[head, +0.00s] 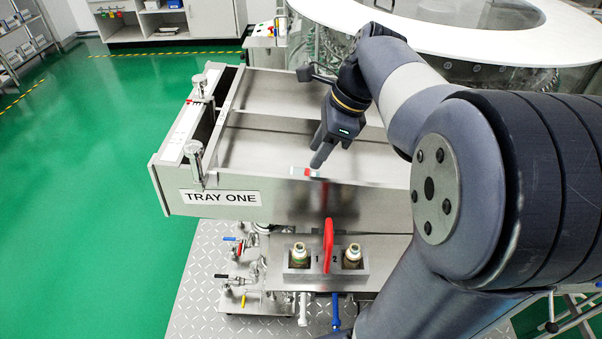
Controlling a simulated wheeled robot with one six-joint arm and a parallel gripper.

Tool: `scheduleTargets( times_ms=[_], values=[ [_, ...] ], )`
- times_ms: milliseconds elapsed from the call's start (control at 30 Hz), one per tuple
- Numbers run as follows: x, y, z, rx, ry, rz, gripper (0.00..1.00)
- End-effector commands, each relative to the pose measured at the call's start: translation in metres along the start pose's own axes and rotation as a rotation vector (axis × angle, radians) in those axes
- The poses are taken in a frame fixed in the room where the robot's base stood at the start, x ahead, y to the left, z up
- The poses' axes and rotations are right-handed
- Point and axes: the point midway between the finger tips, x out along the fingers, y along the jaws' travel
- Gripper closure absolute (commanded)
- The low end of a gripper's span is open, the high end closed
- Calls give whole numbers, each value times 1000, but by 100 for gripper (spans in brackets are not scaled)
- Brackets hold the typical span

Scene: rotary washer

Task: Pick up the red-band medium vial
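My gripper (318,162) reaches down and left over the front wall of the tray marked TRAY ONE (240,205). Its dark fingers show nearly edge-on, so I cannot tell whether they are open or shut. A small white object with a red part (312,173) shows right at the fingertips, by the tray's front rim. It may be the red-band vial, but it is too small to be sure. I cannot tell whether the fingers touch or hold it.
Two capped vials, left (299,256) and right (352,257), stand in a metal holder (325,270) marked 1 and 2. A red handle (328,245) rises between them. Metal posts (194,160) stand on the tray's left edge. Green floor (90,200) is clear at left.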

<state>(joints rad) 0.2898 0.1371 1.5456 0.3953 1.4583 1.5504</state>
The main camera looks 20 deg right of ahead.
Motion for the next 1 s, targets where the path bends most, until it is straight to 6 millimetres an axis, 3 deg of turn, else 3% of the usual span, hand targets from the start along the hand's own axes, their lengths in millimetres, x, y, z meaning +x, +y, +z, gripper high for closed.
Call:
scheduleTargets(
  times_ms=[167,433,733,1000],
  values=[
    [13,2,-1,0,0,3,63],
    [51,4,-4,-1,1,3,63],
    [57,4,-4,0,0,0,63],
    [57,3,-4,0,0,0,84]
  ],
)
